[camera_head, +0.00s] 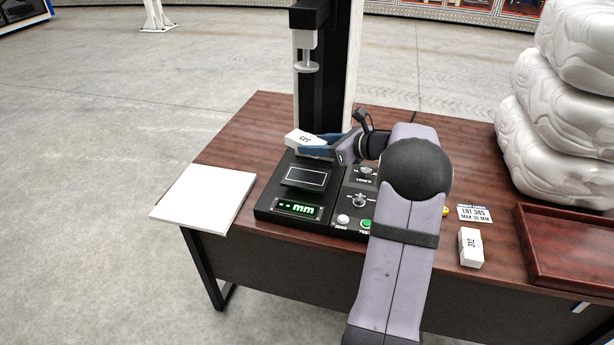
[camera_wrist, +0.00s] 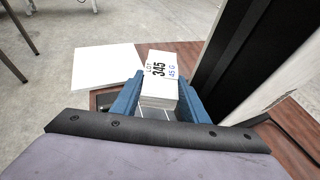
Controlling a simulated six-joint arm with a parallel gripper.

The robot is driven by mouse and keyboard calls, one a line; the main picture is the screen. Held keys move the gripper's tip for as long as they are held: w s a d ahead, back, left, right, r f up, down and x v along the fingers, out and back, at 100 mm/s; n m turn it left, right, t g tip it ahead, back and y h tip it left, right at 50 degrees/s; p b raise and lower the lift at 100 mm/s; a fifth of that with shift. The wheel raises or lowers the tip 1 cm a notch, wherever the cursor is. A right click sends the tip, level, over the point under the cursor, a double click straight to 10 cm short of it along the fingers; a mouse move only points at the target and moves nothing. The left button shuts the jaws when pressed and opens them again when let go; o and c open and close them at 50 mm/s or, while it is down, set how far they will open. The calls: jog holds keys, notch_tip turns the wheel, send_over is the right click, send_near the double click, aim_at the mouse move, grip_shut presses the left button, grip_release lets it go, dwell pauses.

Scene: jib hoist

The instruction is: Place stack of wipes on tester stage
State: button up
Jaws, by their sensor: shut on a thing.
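A white stack of wipes (camera_wrist: 158,85), marked LOT 345 and 45 G in the wrist view, is between the blue fingers of my gripper (camera_wrist: 160,100). My gripper is shut on it. In the head view the stack (camera_head: 303,140) is at the left end of my gripper (camera_head: 325,146), above the rear of the black tester (camera_head: 270,203). The tester stage (camera_head: 306,177) is a dark plate with a light outline, in front of and below the stack. In the wrist view the stack hides most of the stage. I cannot tell the exact gap between them.
The tester's column and round presser (camera_head: 306,67) rise behind the stack. A white pad (camera_head: 205,198) lies left. A second white stack (camera_head: 470,248), a LOT 345 MAX 30 MM card (camera_head: 474,213) and a brown tray (camera_head: 570,252) are right. Wrapped bundles (camera_head: 570,110) stand behind the tray.

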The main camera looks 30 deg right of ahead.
aim_at(315, 181)
jog(key=shift+f, duration=5)
jog(key=shift+f, duration=0.2)
jog(key=o, duration=1.1)
jog(key=shift+r, duration=0.15)
